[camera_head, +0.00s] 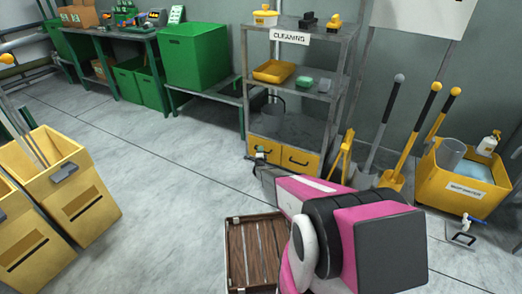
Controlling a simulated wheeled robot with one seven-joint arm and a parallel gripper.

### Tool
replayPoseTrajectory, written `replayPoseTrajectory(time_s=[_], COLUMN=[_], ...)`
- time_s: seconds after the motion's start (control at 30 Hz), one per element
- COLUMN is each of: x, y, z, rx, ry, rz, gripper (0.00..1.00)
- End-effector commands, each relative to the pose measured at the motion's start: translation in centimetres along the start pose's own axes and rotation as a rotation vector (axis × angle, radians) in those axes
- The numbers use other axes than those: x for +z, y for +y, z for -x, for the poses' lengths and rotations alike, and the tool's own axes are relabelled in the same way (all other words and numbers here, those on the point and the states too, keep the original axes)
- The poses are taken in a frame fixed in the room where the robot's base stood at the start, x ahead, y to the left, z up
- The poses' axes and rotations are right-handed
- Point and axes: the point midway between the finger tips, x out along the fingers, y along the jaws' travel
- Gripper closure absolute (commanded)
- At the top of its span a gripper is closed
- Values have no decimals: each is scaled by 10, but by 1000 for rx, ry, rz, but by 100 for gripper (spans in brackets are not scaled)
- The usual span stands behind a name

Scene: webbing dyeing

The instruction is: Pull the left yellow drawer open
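The left yellow drawer (273,149) is at the bottom of the metal shelf unit marked "CLEANING", beside the right yellow drawer (300,160). It looks shut, its front about level with the right one. My gripper (260,156) is in front of the left drawer and covers part of its front and its handle. Whether the fingers touch the handle cannot be told. The fingers are small and partly hidden, so I cannot tell whether they are open or shut. My pink and black arm reaches in from the lower right.
A wooden slatted crate (232,252) is on the floor below my arm. Shovels (381,130) and a yellow tub (440,183) stand right of the shelf. Yellow bins (88,222) are at the left. The grey floor between bins and shelf is clear.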

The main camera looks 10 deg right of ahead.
Motion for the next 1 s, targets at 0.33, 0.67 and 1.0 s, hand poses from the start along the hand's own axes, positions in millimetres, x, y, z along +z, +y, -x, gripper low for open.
replayPoseTrajectory(time_s=[0.33, 0.67, 1.0], x=[0, 1, 10], y=[0, 0, -6], z=[0, 2, 27], rx=[1, 1, 2], ry=[0, -1, -1], rz=[0, 0, 0], gripper=[90, 100, 100])
